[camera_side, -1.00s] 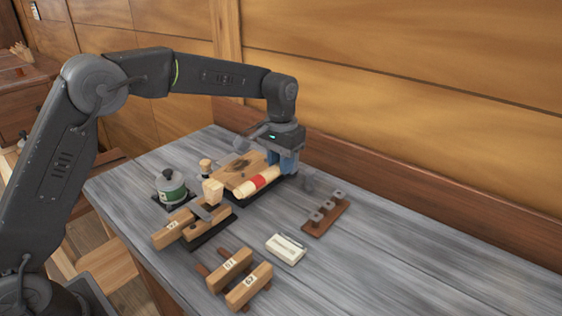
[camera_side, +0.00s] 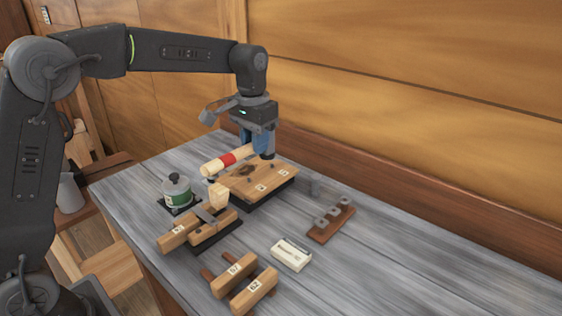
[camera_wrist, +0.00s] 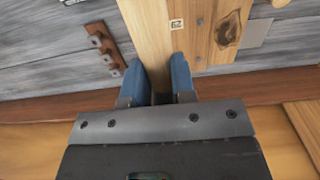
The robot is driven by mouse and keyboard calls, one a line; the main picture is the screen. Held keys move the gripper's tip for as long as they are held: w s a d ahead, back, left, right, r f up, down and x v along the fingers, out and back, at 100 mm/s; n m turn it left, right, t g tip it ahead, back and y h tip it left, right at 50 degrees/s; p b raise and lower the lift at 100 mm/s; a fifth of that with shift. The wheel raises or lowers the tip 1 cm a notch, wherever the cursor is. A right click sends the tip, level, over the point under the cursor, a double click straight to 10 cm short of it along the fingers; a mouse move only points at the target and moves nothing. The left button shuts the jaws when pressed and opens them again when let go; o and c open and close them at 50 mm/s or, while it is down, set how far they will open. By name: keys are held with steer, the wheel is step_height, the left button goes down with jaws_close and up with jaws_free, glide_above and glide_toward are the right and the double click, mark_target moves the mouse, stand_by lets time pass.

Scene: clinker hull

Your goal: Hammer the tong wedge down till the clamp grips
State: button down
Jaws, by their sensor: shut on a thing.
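My gripper (camera_side: 258,149) is shut on a pale round wooden mallet (camera_side: 212,167) with a red band. It is held above the wooden board, its free end pointing left and toward the camera. In the wrist view the mallet (camera_wrist: 147,35) runs out from between the blue fingers (camera_wrist: 160,78). The pale tong wedge (camera_side: 218,196) stands upright at the clamp (camera_side: 202,229), its top showing below the mallet's free end. The clamp has wooden bars and a grey metal piece. The wedge's lower part is hidden.
The wooden board (camera_side: 262,183) lies under the gripper. A rack with grey pieces (camera_side: 330,219), a white box (camera_side: 290,255) and another barred clamp (camera_side: 243,283) lie around. The grey bench right of these is clear.

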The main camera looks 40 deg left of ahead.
steer(key=s+a+r, duration=0.5)
steer(key=s+a, duration=0.1)
steer(key=s, duration=0.5)
steer(key=shift+r, duration=0.1)
stand_by(0.8)
step_height(320, 180, down, 14)
steer(key=shift+f, duration=0.2)
step_height(320, 180, up, 14)
steer(key=shift+r, duration=0.2)
